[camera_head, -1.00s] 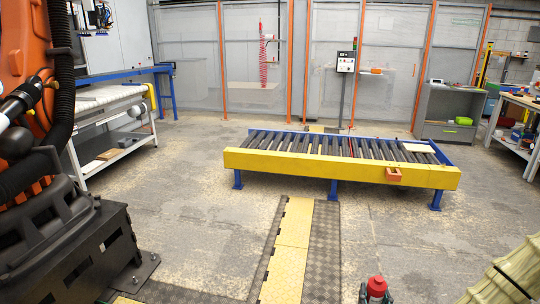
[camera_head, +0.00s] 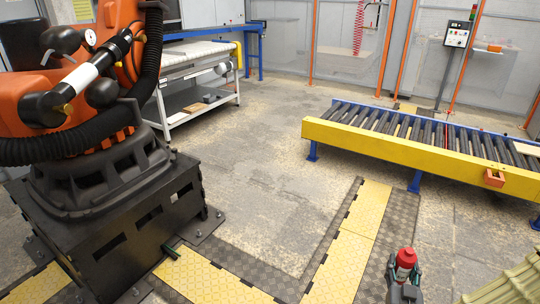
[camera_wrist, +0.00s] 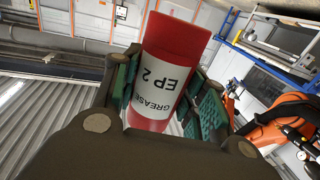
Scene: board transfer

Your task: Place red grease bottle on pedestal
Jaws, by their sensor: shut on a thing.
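The red grease bottle (camera_head: 405,258) is held upright at the bottom right of the head view. My gripper (camera_head: 405,273) is shut around it, with the red top above the fingers. In the wrist view the bottle (camera_wrist: 172,42) sits between the green-padded fingers of my gripper (camera_wrist: 166,95), and its white label reads "GREASE EP 2" upside down. A black pedestal-like base (camera_head: 120,240) carries an orange robot at the left of the head view, apart from the bottle. I cannot tell whether this is the task's pedestal.
A roller conveyor with a yellow side (camera_head: 400,147) stands at the right, with a small orange box (camera_head: 494,178) on its side. A white-topped bench (camera_head: 195,60) is behind the orange robot. Yellow and dark floor plates (camera_head: 338,268) lie between the base and my gripper. The middle floor is clear.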

